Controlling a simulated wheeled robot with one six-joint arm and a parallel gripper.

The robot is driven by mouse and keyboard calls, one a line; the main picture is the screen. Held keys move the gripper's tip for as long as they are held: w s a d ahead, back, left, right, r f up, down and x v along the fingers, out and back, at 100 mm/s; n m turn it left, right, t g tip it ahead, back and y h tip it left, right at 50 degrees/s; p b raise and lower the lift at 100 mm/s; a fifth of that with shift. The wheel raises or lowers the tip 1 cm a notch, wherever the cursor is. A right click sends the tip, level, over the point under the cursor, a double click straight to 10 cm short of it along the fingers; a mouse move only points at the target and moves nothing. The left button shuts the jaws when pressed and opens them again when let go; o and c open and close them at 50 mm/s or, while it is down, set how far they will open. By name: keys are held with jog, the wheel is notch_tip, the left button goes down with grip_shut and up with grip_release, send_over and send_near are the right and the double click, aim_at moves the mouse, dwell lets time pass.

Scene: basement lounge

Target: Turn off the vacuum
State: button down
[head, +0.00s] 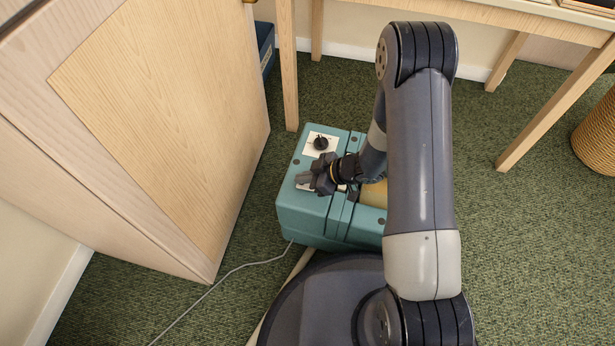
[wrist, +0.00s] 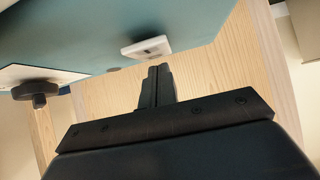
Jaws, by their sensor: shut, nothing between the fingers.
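The vacuum (head: 305,219) is a teal box on the green carpet, partly hidden behind my arm. A black knob (head: 321,143) on a white plate sits on its top; the knob also shows at the left of the wrist view (wrist: 36,90). In the wrist view a small white switch plate (wrist: 146,47) with a dark slot is on the teal surface, just past my fingertips. My gripper (head: 312,181) is shut and empty over the vacuum's top, close to this switch; it shows in the wrist view too (wrist: 158,70). I cannot tell whether the fingers touch the switch.
A wooden door or cabinet panel (head: 170,110) stands close on the left. A grey cord (head: 235,270) runs from the vacuum across the carpet. A wooden table (head: 490,20) stands behind, with a wicker basket (head: 598,135) at right.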

dwell(0.3)
jog(key=p+v, duration=0.4)
jog(key=v, duration=0.6)
jog(key=shift+d+r, duration=0.2)
jog(key=shift+d, duration=0.1)
